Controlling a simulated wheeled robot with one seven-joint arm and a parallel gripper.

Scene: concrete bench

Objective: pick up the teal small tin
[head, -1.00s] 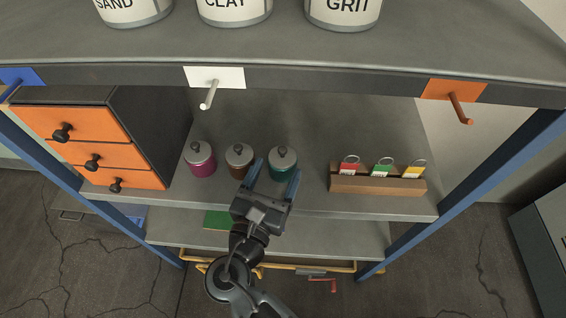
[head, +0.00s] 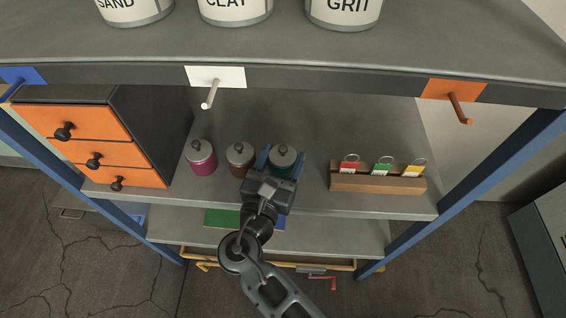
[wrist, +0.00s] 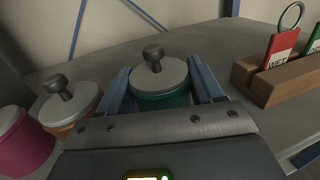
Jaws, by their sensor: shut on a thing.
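The teal small tin (head: 283,162) stands upright on the middle shelf, with a grey lid and a dark knob. It also shows in the wrist view (wrist: 162,100), between the two blue fingers. My gripper (head: 281,160) is shut on the tin, one finger on each side. The gripper body hides the tin's lower front. The tin appears to rest on the shelf; I cannot see its base.
A brown tin (head: 239,158) stands close on the left, with a magenta tin (head: 202,160) beyond it. A wooden rack (head: 376,183) with coloured tags stands to the right. Orange drawers (head: 88,150) are at far left. Pegs (head: 209,95) hang from the upper shelf edge above.

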